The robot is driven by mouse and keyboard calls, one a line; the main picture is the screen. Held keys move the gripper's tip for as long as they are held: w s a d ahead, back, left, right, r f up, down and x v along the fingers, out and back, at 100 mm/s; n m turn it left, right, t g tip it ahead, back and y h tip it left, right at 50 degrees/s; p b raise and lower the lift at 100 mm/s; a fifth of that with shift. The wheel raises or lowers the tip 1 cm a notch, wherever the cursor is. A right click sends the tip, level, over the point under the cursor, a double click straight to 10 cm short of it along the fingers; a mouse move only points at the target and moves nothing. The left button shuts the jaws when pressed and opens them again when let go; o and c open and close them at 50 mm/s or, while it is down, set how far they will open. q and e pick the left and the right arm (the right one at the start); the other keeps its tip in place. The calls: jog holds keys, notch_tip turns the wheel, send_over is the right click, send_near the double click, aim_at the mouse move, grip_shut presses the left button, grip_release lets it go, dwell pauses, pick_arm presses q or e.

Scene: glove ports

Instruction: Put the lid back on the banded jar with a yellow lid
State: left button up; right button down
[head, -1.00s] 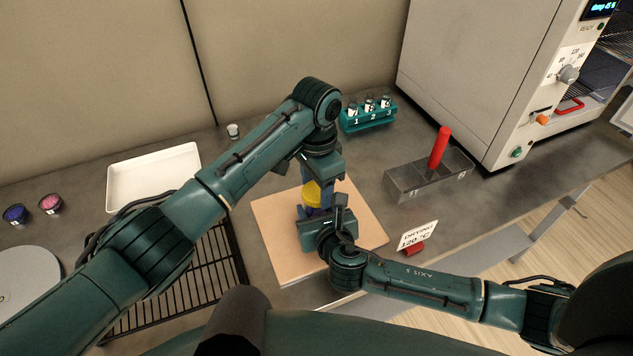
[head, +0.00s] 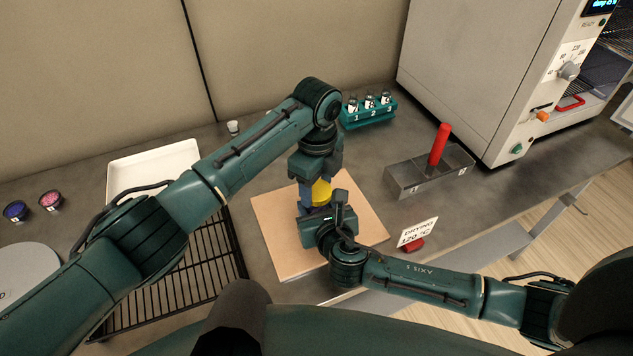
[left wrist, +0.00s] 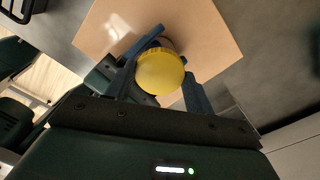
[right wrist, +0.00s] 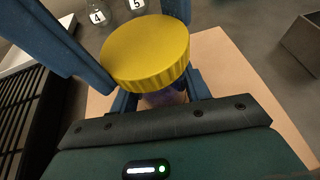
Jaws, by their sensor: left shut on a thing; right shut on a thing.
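The yellow lid (head: 321,191) sits at the top of the jar, above the wooden board. In the left wrist view the lid (left wrist: 160,72) lies between the fingers of my left gripper (left wrist: 158,80), which is shut on it from above. In the right wrist view the lid (right wrist: 146,50) covers most of the jar (right wrist: 163,97), and only a purplish strip of the jar shows below it. My right gripper (right wrist: 160,95) is shut on the jar from the front, under the lid. The jar's bands and the lid's exact seating are hidden.
The wooden board (head: 285,253) lies under the jar. A white tray (head: 150,165), a black rack (head: 190,275) and small dishes (head: 50,200) are at left.

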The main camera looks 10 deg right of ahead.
pick_arm(q)
jog(key=m, duration=0.4)
jog(key=shift+m, duration=0.4)
jog(key=m, duration=0.4)
jog(key=shift+m, duration=0.3)
jog(key=m, duration=1)
jog(key=shift+d, duration=0.1)
jog(key=o, duration=0.9)
jog(key=shift+s, duration=0.1)
jog(key=shift+o, duration=0.2)
jog(key=shift+r, duration=2.25)
